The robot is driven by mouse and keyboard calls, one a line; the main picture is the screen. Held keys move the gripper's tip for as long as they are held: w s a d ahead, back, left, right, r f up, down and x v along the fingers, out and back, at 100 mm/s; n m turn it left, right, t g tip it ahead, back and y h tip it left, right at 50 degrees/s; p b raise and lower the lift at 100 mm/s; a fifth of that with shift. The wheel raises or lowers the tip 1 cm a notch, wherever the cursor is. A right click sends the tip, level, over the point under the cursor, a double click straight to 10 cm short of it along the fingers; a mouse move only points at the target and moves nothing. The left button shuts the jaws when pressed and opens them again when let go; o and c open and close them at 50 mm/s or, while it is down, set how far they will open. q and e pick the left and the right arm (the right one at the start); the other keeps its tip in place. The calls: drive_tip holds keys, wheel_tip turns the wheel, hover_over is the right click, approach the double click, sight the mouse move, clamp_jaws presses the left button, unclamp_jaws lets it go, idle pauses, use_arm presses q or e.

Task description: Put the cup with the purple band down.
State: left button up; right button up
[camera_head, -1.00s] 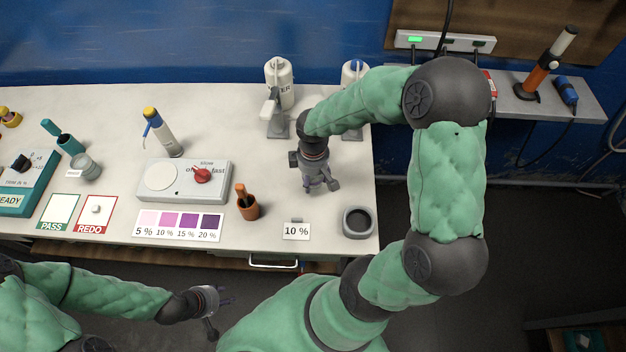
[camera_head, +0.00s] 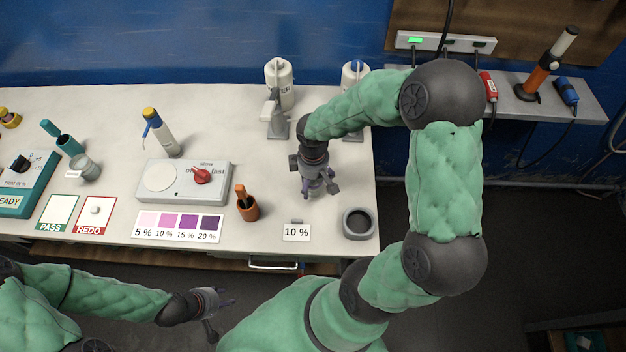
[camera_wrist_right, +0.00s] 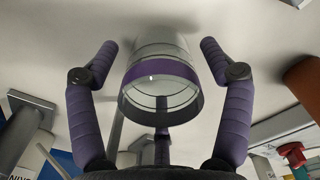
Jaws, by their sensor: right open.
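The cup with the purple band (camera_wrist_right: 160,78) is a clear cup in the right wrist view. Its purple band runs near the open rim, and its base meets the pale worktop. My right gripper (camera_wrist_right: 160,62) is open around it, with visible gaps between the cup and the two side fingers. In the head view my right gripper (camera_head: 320,188) is low over the worktop (camera_head: 270,165), and the cup is hidden beneath it. My left gripper (camera_head: 220,314) has its fingers spread and empty, off the front edge of the worktop.
A 10 % card (camera_head: 296,232) and a dark-welled grey holder (camera_head: 357,223) lie near the front right edge. A stirrer plate with a red knob (camera_head: 203,176) and an orange pot (camera_head: 248,207) are to the left. Bottles (camera_head: 281,85) stand behind.

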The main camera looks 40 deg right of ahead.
wheel_tip(320, 180, up, 12)
drive_tip(key=p, duration=0.3)
